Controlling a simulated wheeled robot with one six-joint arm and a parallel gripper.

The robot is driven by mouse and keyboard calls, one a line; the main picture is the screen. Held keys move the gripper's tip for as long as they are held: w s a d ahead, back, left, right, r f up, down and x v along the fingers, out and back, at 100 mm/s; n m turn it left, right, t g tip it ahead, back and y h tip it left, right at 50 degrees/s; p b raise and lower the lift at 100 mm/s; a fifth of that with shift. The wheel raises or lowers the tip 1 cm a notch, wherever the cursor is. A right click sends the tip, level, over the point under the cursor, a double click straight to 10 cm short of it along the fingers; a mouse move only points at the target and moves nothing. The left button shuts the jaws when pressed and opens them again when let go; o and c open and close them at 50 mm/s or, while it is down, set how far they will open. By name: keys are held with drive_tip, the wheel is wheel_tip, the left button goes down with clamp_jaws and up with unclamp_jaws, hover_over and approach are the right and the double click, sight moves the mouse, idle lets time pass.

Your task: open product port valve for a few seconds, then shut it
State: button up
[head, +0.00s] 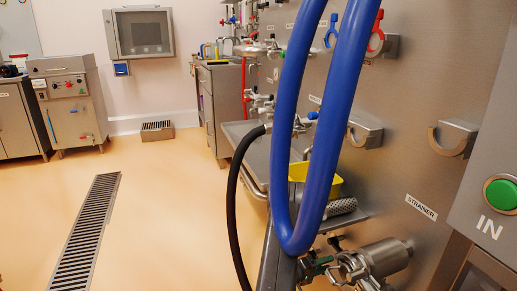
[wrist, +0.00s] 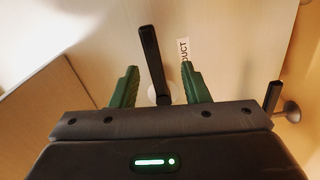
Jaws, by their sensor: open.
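In the wrist view, my gripper (wrist: 159,68) is open, with one green finger on each side of a black lever handle (wrist: 150,58). The handle stands nearly upright in the picture, leaning slightly left. There are gaps between it and both fingers, and I see no contact. A pale round hub shows at the handle's lower end, partly hidden by the gripper body. My gripper is not visible in the head view, and I cannot pick out this handle there.
A second black lever (wrist: 272,97) stands to the right in the wrist view. In the head view, a blue hose (head: 337,110) hangs before the steel panel, above the strainer fitting (head: 385,258). A yellow bin (head: 330,186) is behind it. The floor at left is open around a drain grate (head: 85,232).

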sight(342, 258)
drive_tip(key=shift+n, duration=0.4)
drive_tip(key=x, duration=0.2)
drive_tip(key=b+x, duration=0.1)
drive_tip(key=x, duration=0.3)
drive_tip(key=shift+w+d+r+b, duration=0.15)
drive_tip(key=shift+d+r+b, duration=0.15)
drive_tip(key=shift+d, duration=0.05)
drive_tip(key=shift+r+n, duration=0.85)
drive_tip(key=shift+n, duration=0.25)
